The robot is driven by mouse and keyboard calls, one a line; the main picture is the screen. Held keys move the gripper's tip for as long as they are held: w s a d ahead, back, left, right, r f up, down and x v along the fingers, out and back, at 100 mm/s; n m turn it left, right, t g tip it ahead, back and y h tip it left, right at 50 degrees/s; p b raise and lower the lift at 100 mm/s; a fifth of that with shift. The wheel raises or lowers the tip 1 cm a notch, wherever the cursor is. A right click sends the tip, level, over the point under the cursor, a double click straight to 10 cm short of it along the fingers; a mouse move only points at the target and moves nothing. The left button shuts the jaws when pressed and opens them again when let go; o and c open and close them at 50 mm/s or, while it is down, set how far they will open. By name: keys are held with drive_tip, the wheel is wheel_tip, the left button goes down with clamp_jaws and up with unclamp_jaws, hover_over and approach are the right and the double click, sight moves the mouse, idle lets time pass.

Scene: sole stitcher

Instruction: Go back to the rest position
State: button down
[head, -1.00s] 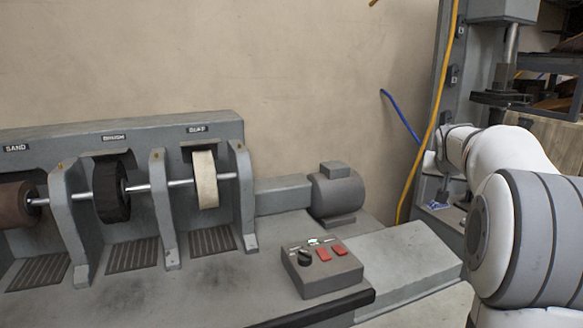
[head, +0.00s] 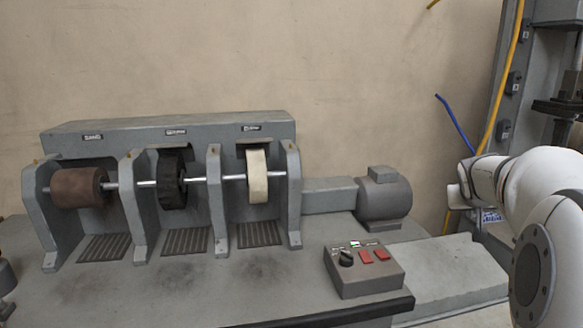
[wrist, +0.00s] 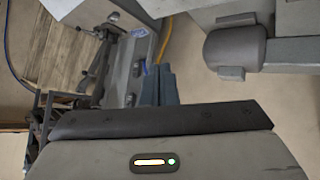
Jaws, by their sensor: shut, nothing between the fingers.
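My gripper shows in the wrist view, where two blue-grey fingers (wrist: 159,74) stick out past the dark edge of its grey body. The fingers lie close together and are shut, with nothing between them. In the head view, my white arm reaches in from the right edge, and its far end is close to the right end of the grinding bench. The fingers cannot be made out in the head view.
A grey bench (head: 300,285) carries a sanding roller (head: 78,187), a black brush wheel (head: 172,180) and a pale buffing wheel (head: 257,176). A motor (head: 384,197) and control box (head: 364,272) sit to their right. A tall press (head: 535,75) stands at the right.

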drive_tip(key=s+a+r+n+t+y+p, duration=0.1)
drive_tip(key=s+a+r+p, duration=0.25)
drive_tip(key=a+r, duration=0.3)
drive_tip(key=s+a+r+t+p, duration=0.1)
drive_tip(key=s+a+r+p, duration=0.2)
drive_tip(key=s+a+r, duration=0.3)
drive_tip(key=s+a+f+n+g+y+p, duration=0.1)
drive_tip(key=s+a+f+g+y+p, duration=0.1)
drive_tip(key=s+a+f, duration=0.4)
drive_tip(key=s+a+f+n+g+y+p, duration=0.1)
drive_tip(key=s+a+f+g+y+p, duration=0.2)
drive_tip(key=s, duration=0.9)
drive_tip(key=a+f+g+p, duration=0.2)
drive_tip(key=a+f, duration=0.2)
drive_tip(key=a, duration=0.1)
drive_tip(key=shift+a+f+n, duration=0.25)
drive_tip(key=shift+a+n, duration=0.1)
drive_tip(key=shift+n, duration=0.05)
